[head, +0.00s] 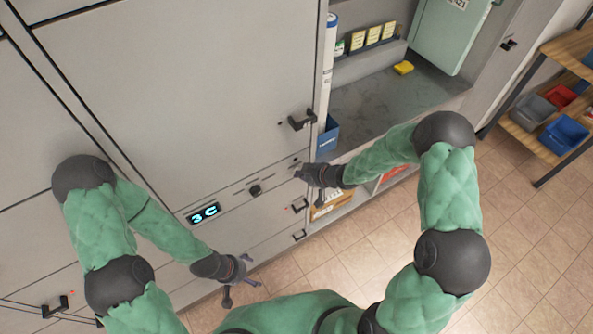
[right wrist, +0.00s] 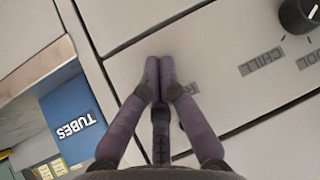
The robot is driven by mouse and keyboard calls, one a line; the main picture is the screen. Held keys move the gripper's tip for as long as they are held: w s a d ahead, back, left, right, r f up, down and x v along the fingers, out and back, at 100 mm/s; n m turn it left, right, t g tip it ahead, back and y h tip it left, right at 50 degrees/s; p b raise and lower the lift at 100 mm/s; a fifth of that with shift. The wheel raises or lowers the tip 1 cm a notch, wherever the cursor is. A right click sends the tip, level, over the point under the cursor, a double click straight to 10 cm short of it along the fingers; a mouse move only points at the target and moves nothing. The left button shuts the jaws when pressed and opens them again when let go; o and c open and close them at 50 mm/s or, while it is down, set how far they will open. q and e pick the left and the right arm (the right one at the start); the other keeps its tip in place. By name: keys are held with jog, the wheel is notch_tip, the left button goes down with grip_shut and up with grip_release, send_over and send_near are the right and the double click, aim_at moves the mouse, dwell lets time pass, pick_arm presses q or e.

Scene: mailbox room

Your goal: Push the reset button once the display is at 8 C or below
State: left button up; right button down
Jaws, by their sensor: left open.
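The display (head: 204,214) on the grey cabinet front shows "3 C" in glowing blue digits. A dark knob (head: 255,190) sits right of it on the same panel strip; it also shows in the right wrist view (right wrist: 300,15), near the labels CHILL and OOL. My right gripper (head: 299,172) is at the right end of this strip. In the right wrist view its fingers (right wrist: 160,75) are together and empty, over a partly covered label starting with R. No reset button is visible; the fingers may hide it. I cannot tell whether they touch the panel. My left gripper (head: 240,275) is open, low before the cabinet.
A dark door handle (head: 302,120) juts out above my right gripper. A blue TUBES box (head: 328,138) stands in the open shelf bay beside it. Lower drawers have handles (head: 300,205). The tiled floor (head: 360,255) is clear in front.

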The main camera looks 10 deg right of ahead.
jog(key=shift+s, duration=0.15)
jog(key=shift+s+d, duration=0.25)
jog(key=shift+s, duration=0.35)
jog(key=s, duration=0.1)
jog(key=s+d, duration=0.1)
jog(key=s, duration=0.2)
jog(key=shift+s+d, duration=0.35)
dwell(1.2)
jog(key=s+a+f+m+g+h+b, duration=0.1)
jog(key=s+a+f+m+g, duration=0.2)
jog(key=s+f, duration=0.4)
jog(key=s+a+f+m+g+h+b, duration=0.1)
jog(key=s+f+m, duration=0.5)
jog(key=s, duration=0.7)
jog(key=a+f+g+b, duration=0.1)
jog(key=a+g, duration=0.1)
jog(key=g, duration=0.1)
jog(key=shift+s+f, duration=0.35)
jog(key=shift+s, duration=0.05)
